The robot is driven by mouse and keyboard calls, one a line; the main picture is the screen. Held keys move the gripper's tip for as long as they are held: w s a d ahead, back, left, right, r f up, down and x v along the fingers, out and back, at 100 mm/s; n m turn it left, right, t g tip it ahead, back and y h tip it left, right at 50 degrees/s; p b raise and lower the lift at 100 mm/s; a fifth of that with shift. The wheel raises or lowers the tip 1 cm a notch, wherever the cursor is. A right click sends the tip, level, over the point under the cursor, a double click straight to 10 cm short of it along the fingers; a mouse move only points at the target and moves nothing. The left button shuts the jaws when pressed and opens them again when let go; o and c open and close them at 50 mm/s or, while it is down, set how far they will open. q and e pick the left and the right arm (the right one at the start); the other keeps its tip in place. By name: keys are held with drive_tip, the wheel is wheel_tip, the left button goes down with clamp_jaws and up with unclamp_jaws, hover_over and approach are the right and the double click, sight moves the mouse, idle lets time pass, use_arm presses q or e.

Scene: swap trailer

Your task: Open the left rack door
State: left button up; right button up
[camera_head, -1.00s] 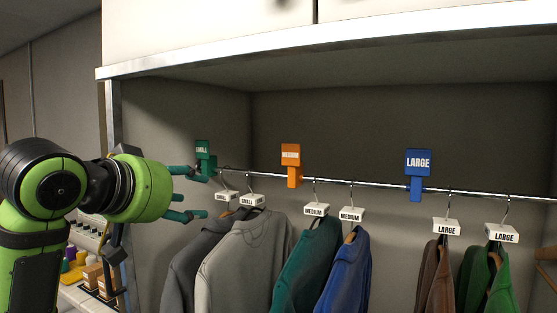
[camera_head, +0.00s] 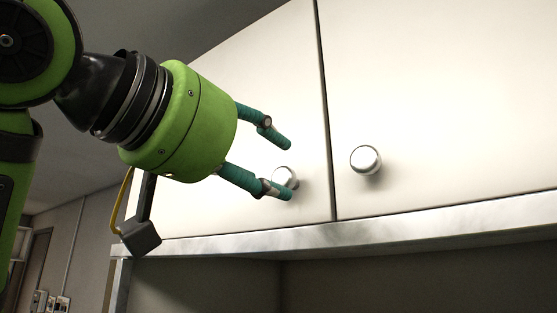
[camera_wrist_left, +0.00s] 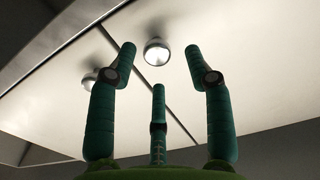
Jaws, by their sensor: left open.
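The left rack door (camera_head: 265,75) is a white panel, shut, beside a thin dark seam. Its round silver knob (camera_head: 284,176) sits near its lower right corner. My left gripper (camera_head: 288,168) is open with green fingers in front of this door, and its lower finger partly hides the knob. In the left wrist view my fingers (camera_wrist_left: 160,65) spread apart, with a knob (camera_wrist_left: 157,51) showing between and beyond them, seemingly untouched. My right gripper does not show.
The right door (camera_head: 440,90) is shut, with its own silver knob (camera_head: 365,159) just right of the seam. A pale metal ledge (camera_head: 400,230) runs under both doors. The dark rack opening lies below it.

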sight(280, 176)
use_arm(q)
drive_tip(key=shift+p+x, duration=0.4)
drive_tip(key=shift+x, duration=1.35)
drive_tip(key=shift+s+f, duration=0.1)
drive_tip(key=shift+s, duration=0.05)
drive_tip(key=shift+s+a, duration=0.2)
drive_tip(key=shift+a, duration=0.05)
clamp_jaws()
